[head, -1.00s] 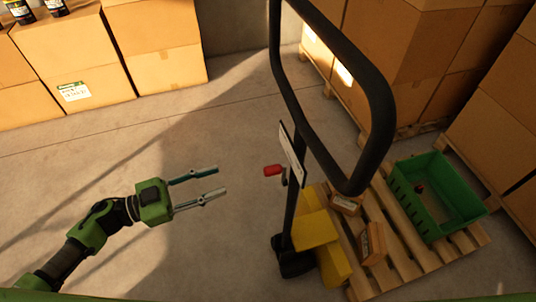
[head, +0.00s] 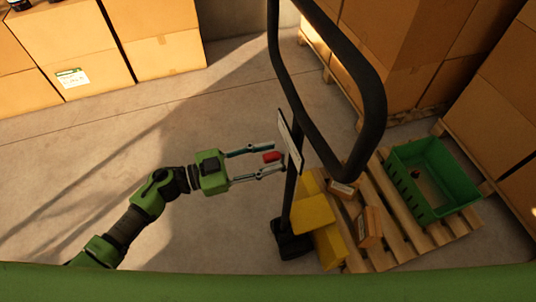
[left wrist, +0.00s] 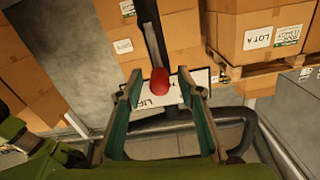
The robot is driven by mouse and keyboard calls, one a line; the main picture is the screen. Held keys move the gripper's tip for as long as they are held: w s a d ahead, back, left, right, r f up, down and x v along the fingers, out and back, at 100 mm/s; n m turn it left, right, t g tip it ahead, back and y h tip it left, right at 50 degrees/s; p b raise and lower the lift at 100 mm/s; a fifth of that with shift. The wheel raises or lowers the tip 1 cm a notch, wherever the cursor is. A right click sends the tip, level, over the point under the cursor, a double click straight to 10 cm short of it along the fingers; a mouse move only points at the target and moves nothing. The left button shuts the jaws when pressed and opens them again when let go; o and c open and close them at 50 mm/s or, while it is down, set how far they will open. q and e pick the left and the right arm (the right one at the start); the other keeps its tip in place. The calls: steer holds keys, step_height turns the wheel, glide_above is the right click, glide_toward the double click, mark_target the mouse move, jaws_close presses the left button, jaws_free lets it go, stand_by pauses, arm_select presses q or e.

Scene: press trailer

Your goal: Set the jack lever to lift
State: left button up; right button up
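The jack lever's red knob (head: 271,156) sticks out to the left of the pallet jack's dark post (head: 290,195). It also shows in the left wrist view as a red knob (left wrist: 159,81), in front of a white label plate (left wrist: 150,97). The plate also shows edge-on in the head view (head: 290,141). My left gripper (head: 278,158) is open, with one finger on each side of the red knob. The knob lies between the fingertips, with gaps to both fingers in the wrist view. My right gripper is not in view.
The jack's black loop handle (head: 375,110) rises above and right of the gripper. A wooden pallet (head: 405,235) with a green crate (head: 470,190) and small boxes stands at right. Stacked cartons (head: 60,45) line the back. The floor at left is clear.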

arm_select(q)
steer(key=shift+d, duration=0.15)
steer(key=shift+c, duration=0.3)
jaws_close()
steer(key=shift+s, duration=0.1)
steer(key=shift+s+d+f+m+b, duration=0.25)
steer(key=shift+s+m, duration=0.4)
steer(key=shift+m, duration=0.7)
steer(key=shift+s+d+f+m+b, duration=0.1)
steer(key=shift+s+d+f+m, duration=0.15)
steer(key=shift+s+m, duration=0.75)
steer(key=shift+s+d+f+m+b, duration=0.15)
steer(key=shift+s+f+m, duration=0.2)
steer(key=shift+m, duration=1.3)
steer(key=shift+o, duration=0.3)
jaws_free()
